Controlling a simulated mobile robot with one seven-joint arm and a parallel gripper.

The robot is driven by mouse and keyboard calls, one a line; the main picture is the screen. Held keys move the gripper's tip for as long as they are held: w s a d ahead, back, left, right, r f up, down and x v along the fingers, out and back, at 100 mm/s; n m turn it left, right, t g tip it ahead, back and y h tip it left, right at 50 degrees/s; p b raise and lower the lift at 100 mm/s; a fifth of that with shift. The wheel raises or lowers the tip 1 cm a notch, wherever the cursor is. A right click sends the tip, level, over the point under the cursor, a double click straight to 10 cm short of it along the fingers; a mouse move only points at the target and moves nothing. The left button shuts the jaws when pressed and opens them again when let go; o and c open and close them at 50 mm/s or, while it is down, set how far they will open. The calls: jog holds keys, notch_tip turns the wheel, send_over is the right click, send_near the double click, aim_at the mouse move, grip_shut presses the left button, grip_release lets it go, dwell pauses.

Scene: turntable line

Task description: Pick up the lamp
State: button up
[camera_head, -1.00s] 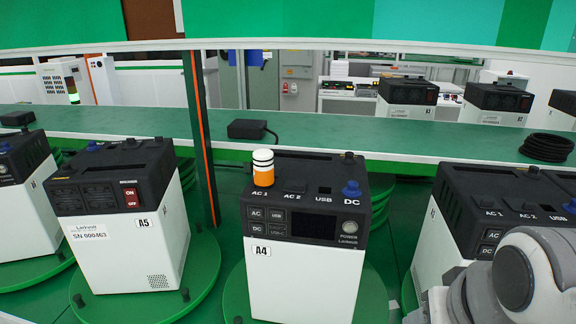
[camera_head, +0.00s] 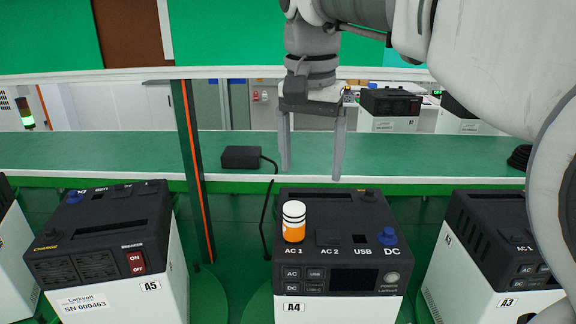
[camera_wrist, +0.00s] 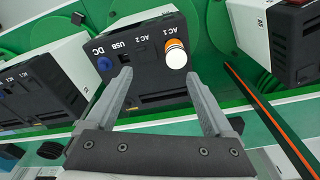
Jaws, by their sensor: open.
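The lamp (camera_head: 293,222) is a small orange cylinder with a white, black-banded top. It stands upright on the AC 1 spot of the black top of the white unit A4 (camera_head: 337,244). In the wrist view the lamp (camera_wrist: 175,54) is beyond the fingertips, towards the right finger. My gripper (camera_head: 311,176) points down with its fingers apart and empty, above and behind the unit in the head view. The wrist view also shows my gripper (camera_wrist: 160,76) open, with unit A4's top (camera_wrist: 143,60) ahead of it. The lamp is apart from both fingers.
Unit A5 (camera_head: 100,240) stands left and unit A3 (camera_head: 495,250) right. A blue knob (camera_head: 387,236) sits on A4's top at DC. An upright post (camera_head: 192,150) with an orange stripe stands behind left. A black adapter (camera_head: 241,157) lies on the green shelf (camera_head: 110,150).

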jog(key=w+a+r+m+g+p, duration=0.1)
jog(key=w+a+r, duration=0.2)
jog(key=w, duration=0.1)
jog(key=b, duration=0.2)
send_near(293, 222)
jog(key=w+f, duration=0.1)
jog(key=f, duration=0.3)
jog(key=w+f, duration=0.1)
jog(key=f, duration=0.1)
jog(key=shift+w+d+f, duration=0.1)
jog(key=shift+w+f, duration=0.05)
jog(key=shift+w, duration=0.25)
jog(key=shift+s+d+f+b, duration=0.1)
jog(key=shift+s+f+b, duration=0.1)
jog(key=shift+f, duration=1.1)
jog(key=shift+s+f+b, duration=0.1)
jog(key=shift+s+f, duration=0.1)
jog(key=shift+f, duration=1.1)
jog(key=shift+c, duration=0.4)
grip_shut()
